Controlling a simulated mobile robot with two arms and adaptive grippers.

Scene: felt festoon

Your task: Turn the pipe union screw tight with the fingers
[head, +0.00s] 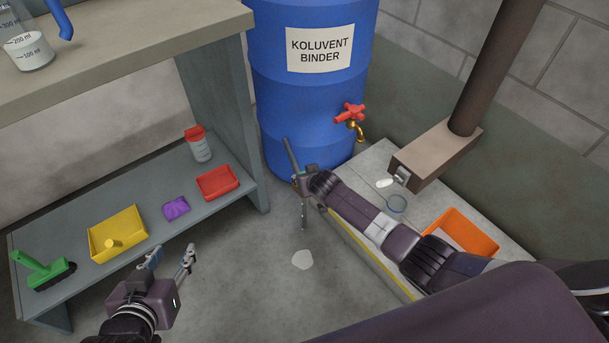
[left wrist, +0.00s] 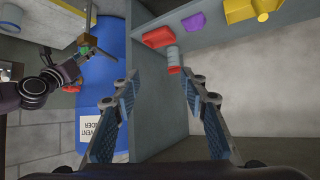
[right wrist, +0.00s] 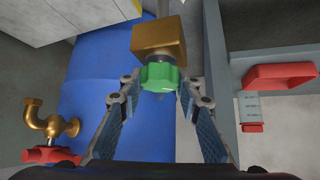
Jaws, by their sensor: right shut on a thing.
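The pipe union shows in the right wrist view as a brass block (right wrist: 160,38) with a green screw knob (right wrist: 160,74) on its near side. My right gripper (right wrist: 158,92) is shut on the green knob, one fingertip at each side of it. In the head view my right gripper (head: 306,187) is in front of the blue drum, at a thin grey upright pipe (head: 291,156), and hides most of the union. The green knob also shows small in the left wrist view (left wrist: 86,52). My left gripper (head: 170,260) is open and empty, low in front of the shelf.
A blue drum (head: 305,100) with a red-handled brass tap (head: 352,117) stands behind.

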